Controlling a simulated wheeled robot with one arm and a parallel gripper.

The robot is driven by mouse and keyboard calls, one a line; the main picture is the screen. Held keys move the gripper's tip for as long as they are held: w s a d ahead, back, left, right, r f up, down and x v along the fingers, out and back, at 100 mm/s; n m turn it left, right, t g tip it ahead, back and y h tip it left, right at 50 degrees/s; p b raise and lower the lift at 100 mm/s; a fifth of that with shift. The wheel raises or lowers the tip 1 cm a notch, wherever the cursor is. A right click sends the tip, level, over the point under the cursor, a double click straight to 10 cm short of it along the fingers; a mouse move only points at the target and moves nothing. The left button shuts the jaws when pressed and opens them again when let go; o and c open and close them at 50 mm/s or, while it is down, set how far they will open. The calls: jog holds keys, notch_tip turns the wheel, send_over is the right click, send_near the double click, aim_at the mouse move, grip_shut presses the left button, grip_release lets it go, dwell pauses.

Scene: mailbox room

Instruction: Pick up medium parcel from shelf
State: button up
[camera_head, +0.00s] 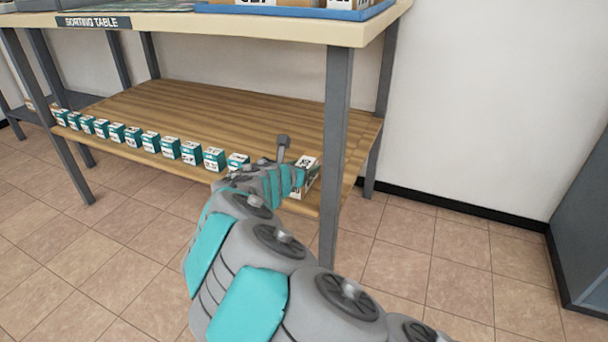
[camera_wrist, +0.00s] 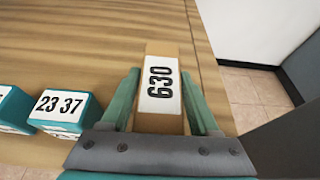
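The parcel (camera_wrist: 160,92) is a tan cardboard box with a white label reading 630. It lies on the wooden lower shelf (camera_head: 230,105) of the sorting table, near the right end. In the head view the parcel (camera_head: 306,175) is partly hidden by my arm. My gripper (camera_wrist: 160,88) is open in the wrist view, with one teal finger on each side of the parcel. Small gaps show between the fingers and its sides. In the head view my gripper (camera_head: 285,180) is at the shelf's front right corner.
Several small teal and white boxes (camera_head: 170,147) stand in a row along the shelf's front edge. One labelled 23 37 (camera_wrist: 59,110) is left of my gripper. A grey table leg (camera_head: 335,150) stands close on the right. The tabletop (camera_head: 270,28) overhangs the shelf.

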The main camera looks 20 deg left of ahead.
grip_shut()
jog(key=shift+r, duration=0.1)
dwell(0.4)
